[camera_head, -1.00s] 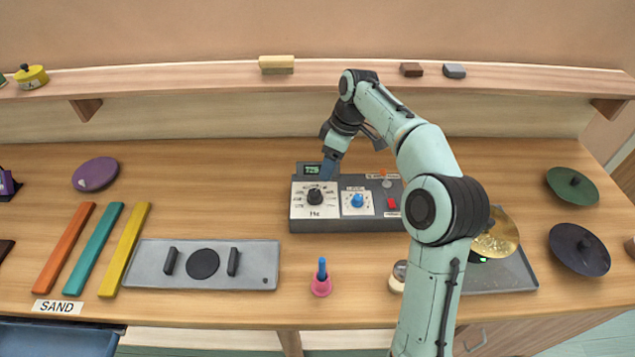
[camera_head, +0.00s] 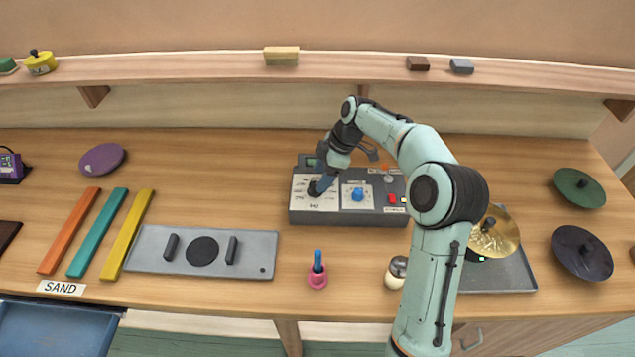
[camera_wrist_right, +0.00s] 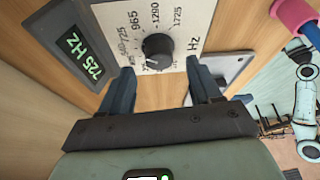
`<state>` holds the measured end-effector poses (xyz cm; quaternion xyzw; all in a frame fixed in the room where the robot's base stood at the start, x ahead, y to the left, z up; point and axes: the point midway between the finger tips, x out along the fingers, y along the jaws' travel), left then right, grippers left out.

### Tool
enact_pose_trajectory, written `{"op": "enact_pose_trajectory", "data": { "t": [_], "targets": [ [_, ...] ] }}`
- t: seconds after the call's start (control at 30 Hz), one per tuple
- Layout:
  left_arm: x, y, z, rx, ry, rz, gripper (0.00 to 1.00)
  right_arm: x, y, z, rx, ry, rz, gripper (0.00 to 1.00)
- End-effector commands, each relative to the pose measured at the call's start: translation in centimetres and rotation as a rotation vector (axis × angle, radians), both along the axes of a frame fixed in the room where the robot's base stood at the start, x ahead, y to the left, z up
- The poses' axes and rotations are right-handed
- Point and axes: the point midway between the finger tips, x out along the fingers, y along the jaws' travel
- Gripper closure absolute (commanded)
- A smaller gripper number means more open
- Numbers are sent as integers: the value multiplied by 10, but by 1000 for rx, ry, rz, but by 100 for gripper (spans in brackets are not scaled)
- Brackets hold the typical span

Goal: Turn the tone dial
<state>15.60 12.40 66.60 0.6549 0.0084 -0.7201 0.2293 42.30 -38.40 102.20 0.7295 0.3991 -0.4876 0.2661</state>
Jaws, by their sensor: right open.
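The tone box (camera_head: 345,217) is a dark grey unit on the bench with a white dial plate. Its black tone dial (camera_wrist_right: 157,48) shows in the right wrist view on a scale marked in Hz, with 725, 965, 1290 and 1725 readable. The green display (camera_wrist_right: 80,50) reads 725 Hz. My right gripper (camera_wrist_right: 160,82) is open, its two fingers spread on either side below the dial in that view. In the head view my right gripper (camera_head: 321,185) is at the dial and partly covers it. Whether the fingers touch the dial is unclear. My left gripper is out of view.
A blue knob (camera_head: 358,194) and a red switch (camera_head: 392,198) are on the same box. A pink-and-blue bell (camera_head: 317,272) and a grey plate (camera_head: 150,262) lie in front. A brass cymbal (camera_head: 495,238) stands right of my arm. A shelf runs behind.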

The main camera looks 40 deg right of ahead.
Motion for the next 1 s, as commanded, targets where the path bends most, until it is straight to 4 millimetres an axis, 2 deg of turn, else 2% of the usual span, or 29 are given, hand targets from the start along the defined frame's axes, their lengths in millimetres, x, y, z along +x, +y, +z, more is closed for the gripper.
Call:
{"op": "enact_pose_trajectory", "data": {
  "t": [0.1,0.2,0.57,0.6,0.77,1.0],
  "targets": [
    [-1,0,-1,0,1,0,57,4,7,-17,2,1,1,37],
    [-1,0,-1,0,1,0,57,6,9,-25,1,-1,0,37],
    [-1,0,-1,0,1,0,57,8,11,-30,-1,-2,-1,37],
    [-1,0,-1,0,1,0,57,8,11,-30,-1,-2,-1,40],
    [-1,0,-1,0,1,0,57,7,11,-30,-1,-2,-1,92],
    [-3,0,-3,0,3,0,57,7,11,-31,-1,-2,-16,91]
  ]
}}
